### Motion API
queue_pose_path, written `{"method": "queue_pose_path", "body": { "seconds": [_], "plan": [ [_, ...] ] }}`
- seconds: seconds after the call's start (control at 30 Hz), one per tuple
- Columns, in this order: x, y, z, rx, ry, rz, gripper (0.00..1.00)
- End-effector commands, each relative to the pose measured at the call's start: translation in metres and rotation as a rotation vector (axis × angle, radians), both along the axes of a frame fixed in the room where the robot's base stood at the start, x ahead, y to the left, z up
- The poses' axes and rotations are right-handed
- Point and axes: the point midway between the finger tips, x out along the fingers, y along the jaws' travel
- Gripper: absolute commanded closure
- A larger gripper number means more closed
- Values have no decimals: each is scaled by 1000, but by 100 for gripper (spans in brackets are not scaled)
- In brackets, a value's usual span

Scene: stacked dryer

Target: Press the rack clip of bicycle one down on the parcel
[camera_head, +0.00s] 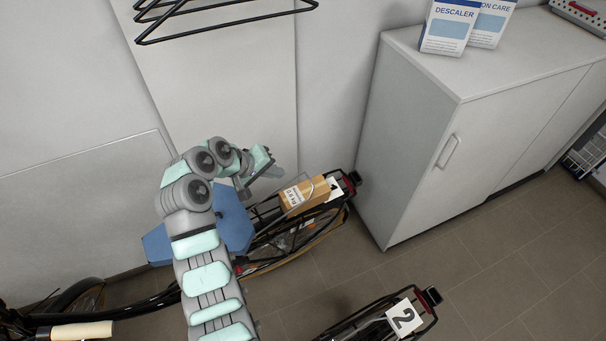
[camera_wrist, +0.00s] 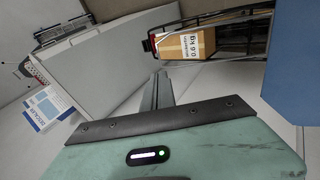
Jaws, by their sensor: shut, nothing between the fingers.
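A brown cardboard parcel (camera_head: 318,190) with a white label lies on the black rear rack (camera_head: 344,207) of the nearer-to-wall bicycle. The parcel also shows at the top of the wrist view (camera_wrist: 193,45), its label reading 0.9 kg. A thin grey wire clip (camera_head: 311,182) stands at the parcel's left part in the head view; I cannot tell whether it touches the parcel. My gripper (camera_head: 277,172) is shut and empty, above and left of the parcel. Its fingers (camera_wrist: 163,78) point towards the rack in the wrist view, apart from the parcel.
A white cabinet (camera_head: 415,140) stands right of the rack, with descaler boxes (camera_head: 449,28) on top. A second bicycle's rack with number plate 2 (camera_head: 404,317) is at the bottom. A blue saddle-like shape (camera_head: 236,220) is beside my arm. Black rails (camera_head: 230,20) hang above.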

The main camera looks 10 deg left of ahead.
Motion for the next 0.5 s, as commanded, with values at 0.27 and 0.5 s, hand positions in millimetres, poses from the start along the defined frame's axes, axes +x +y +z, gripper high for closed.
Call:
{"method": "queue_pose_path", "body": {
  "seconds": [0.27,0.5],
  "plan": [
    [17,-19,-24,-9,3,-5,100],
    [35,-37,-53,-6,3,-6,100]
  ]
}}
